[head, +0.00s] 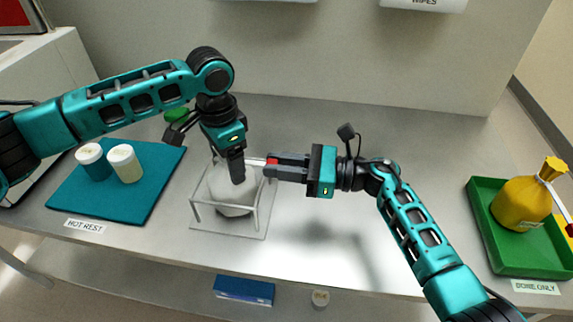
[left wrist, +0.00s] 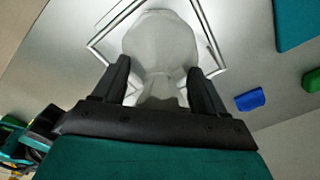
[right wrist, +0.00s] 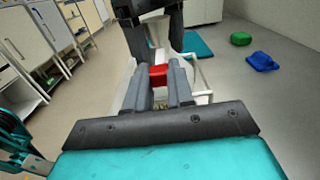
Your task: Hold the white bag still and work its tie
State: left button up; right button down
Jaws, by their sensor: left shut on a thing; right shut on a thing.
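The white bag (head: 219,187) sits upright inside a clear open frame (head: 262,219) on the bench. It also shows in the left wrist view (left wrist: 158,42), where its neck narrows between my fingers. My left gripper (head: 237,178) comes down from above and is shut on the bag's neck. My right gripper (head: 270,168) reaches in from the right and is shut on the red tab of the tie (right wrist: 158,75), beside the bag's neck. The rest of the tie is mostly hidden behind the fingers.
A teal mat (head: 125,200) labelled HOT REST holds two white-lidded jars (head: 125,163). A green tray (head: 487,250) with a tied yellow bag (head: 521,204) stands at the right. A green object (head: 176,114) lies behind my left gripper. The bench between frame and tray is clear.

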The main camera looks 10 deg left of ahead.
pick_arm(q)
jog(key=shift+s+f, duration=0.15)
jog(key=shift+f, duration=0.2)
pick_arm(e)
jog(key=shift+s+a+f, duration=0.1)
jog(key=shift+s+a, duration=0.05)
jog(key=shift+a, duration=0.6)
jog(key=c, duration=1)
grip_release()
jog(key=shift+o, duration=0.2)
jog(key=shift+d, duration=0.1)
jog(key=d, duration=1.2)
